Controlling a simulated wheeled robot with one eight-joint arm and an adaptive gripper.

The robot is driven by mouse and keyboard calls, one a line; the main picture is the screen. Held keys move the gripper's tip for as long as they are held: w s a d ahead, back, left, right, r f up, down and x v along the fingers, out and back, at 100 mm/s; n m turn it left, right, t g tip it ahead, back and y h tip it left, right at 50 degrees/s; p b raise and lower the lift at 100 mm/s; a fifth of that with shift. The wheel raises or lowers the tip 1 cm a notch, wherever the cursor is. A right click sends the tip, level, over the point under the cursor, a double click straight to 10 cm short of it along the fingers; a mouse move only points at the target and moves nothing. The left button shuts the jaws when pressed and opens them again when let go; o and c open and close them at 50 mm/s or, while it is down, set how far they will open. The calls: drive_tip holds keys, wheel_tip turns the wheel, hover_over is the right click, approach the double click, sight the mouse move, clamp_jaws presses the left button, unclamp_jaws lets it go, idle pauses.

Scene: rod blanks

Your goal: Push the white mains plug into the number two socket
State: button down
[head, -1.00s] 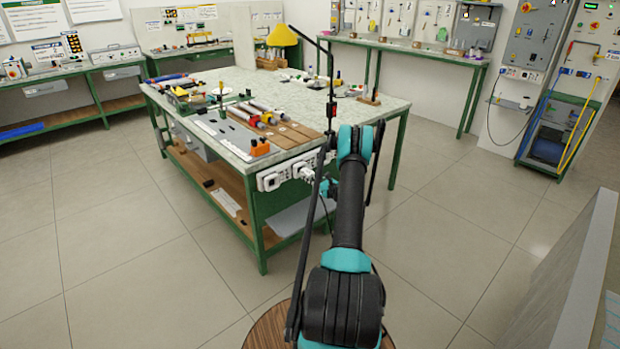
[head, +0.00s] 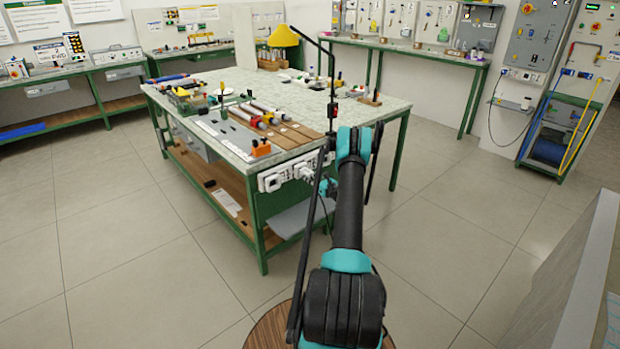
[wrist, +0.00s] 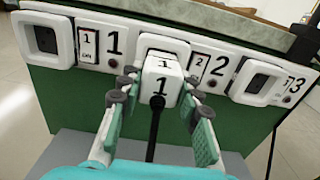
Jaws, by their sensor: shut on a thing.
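The white mains plug (wrist: 160,78) has a black 1 on its faces and a black cable running from it toward me. My gripper (wrist: 157,92) is shut on it, one grey-green finger on each side. The plug is in front of the number two socket (wrist: 165,43), the middle one, and covers most of it. Whether its pins are inside the socket is hidden. In the head view the plug (head: 307,172) shows at the bench's near corner, with my gripper (head: 327,187) beside it, small and partly hidden by my arm.
The number one socket (wrist: 42,40) is empty at the left of the strip, and the number three socket (wrist: 262,80) is empty at the right. The bench top (head: 362,103) overhangs above. Bare floor (head: 440,215) lies right of the bench. A grey partition (head: 575,265) stands at the lower right.

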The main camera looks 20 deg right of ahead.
sight(311, 177)
drive_tip(key=shift+x, duration=0.85)
drive_tip(key=c, duration=1)
unclamp_jaws()
drive_tip(key=v, duration=0.7)
drive_tip(key=shift+s, duration=0.15)
